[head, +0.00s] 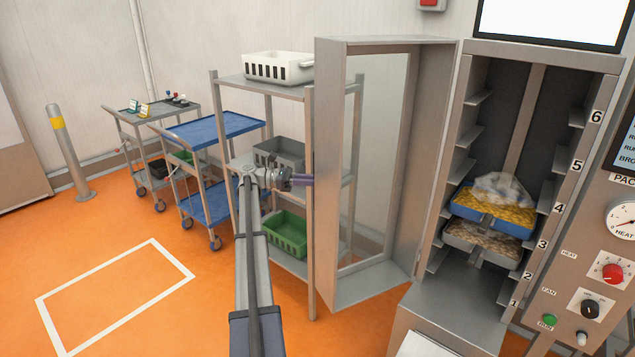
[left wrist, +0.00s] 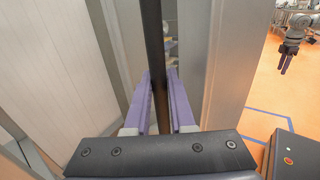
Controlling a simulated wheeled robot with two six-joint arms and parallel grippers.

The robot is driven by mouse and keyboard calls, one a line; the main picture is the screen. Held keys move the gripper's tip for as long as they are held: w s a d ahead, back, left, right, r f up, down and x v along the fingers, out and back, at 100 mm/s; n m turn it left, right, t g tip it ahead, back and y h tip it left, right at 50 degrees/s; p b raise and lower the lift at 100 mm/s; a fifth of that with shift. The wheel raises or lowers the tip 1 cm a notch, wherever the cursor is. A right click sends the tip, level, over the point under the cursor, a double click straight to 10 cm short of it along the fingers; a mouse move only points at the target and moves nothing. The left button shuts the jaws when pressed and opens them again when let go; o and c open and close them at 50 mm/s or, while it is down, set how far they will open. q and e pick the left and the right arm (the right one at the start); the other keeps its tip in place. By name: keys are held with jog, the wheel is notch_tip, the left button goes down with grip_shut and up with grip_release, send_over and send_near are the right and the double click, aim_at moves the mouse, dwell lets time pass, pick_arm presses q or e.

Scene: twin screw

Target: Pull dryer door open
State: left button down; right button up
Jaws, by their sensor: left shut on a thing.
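The dryer door (head: 433,170), a metal frame with a clear window, stands wide open to the left of the dryer (head: 540,65). My left gripper (head: 303,181) is at the door's free edge, its purple fingertips partly hidden behind it. In the left wrist view the left gripper (left wrist: 160,108) is shut on a dark upright bar, the door handle (left wrist: 152,35), beside a grey metal face. My right gripper (left wrist: 285,64) shows small at the upper right of that view, away from the door; its opening is too small to judge.
Inside the dryer are a blue tray (head: 512,222) of yellow pieces and a grey tray (head: 455,232) below. A shelf rack (head: 310,250) stands close behind the door. Blue (head: 225,130) and grey (head: 125,118) carts stand left. Orange floor is clear at front left.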

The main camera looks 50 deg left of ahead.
dwell(0.3)
pick_arm(q)
jog(key=c, duration=0.8)
grip_release()
jog(key=shift+w, duration=0.1)
jog(key=shift+o, duration=0.2)
jog(key=v, duration=0.7)
jog(key=shift+s+a, duration=0.3)
